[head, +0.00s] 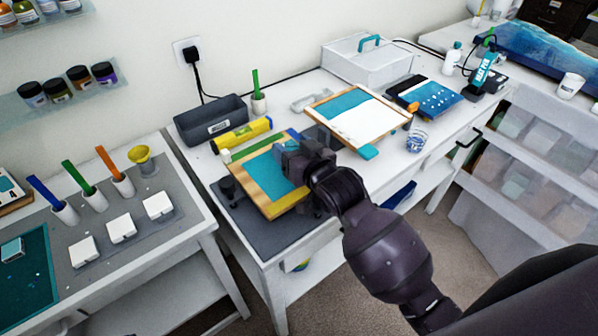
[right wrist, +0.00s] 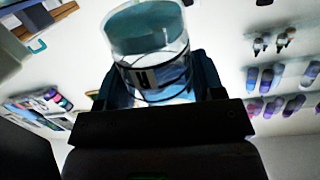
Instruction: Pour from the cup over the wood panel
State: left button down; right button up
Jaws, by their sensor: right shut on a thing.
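The wood panel (head: 241,188), with a pale wooden rim and a teal middle, lies on a dark mat (head: 268,243) on the middle table. My right gripper (head: 290,156) is above the panel's right side in the head view. In the right wrist view it (right wrist: 158,85) is shut around a clear cup (right wrist: 150,60) with dark bands and teal contents. The cup is mostly hidden by the gripper in the head view, so its tilt is unclear. No stream shows. My left gripper is not in view.
A dark bin (head: 212,122) and a yellow tube (head: 241,135) lie behind the panel. A framed board (head: 350,115) and a clear cup with blue marks (head: 418,139) are to its right. A side table (head: 105,255) holds white blocks and coloured sticks.

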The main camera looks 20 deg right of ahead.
jog(key=shift+s+a+f+n+t+b, duration=0.15)
jog(key=shift+f+n+t+b, duration=0.25)
jog(key=shift+f+b, duration=0.15)
jog(key=shift+r+n+t, duration=0.1)
jog(key=shift+n+t, duration=0.3)
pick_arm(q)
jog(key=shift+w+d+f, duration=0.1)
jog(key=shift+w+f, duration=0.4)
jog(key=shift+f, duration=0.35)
pick_arm(e)
jog(key=shift+r, duration=0.2)
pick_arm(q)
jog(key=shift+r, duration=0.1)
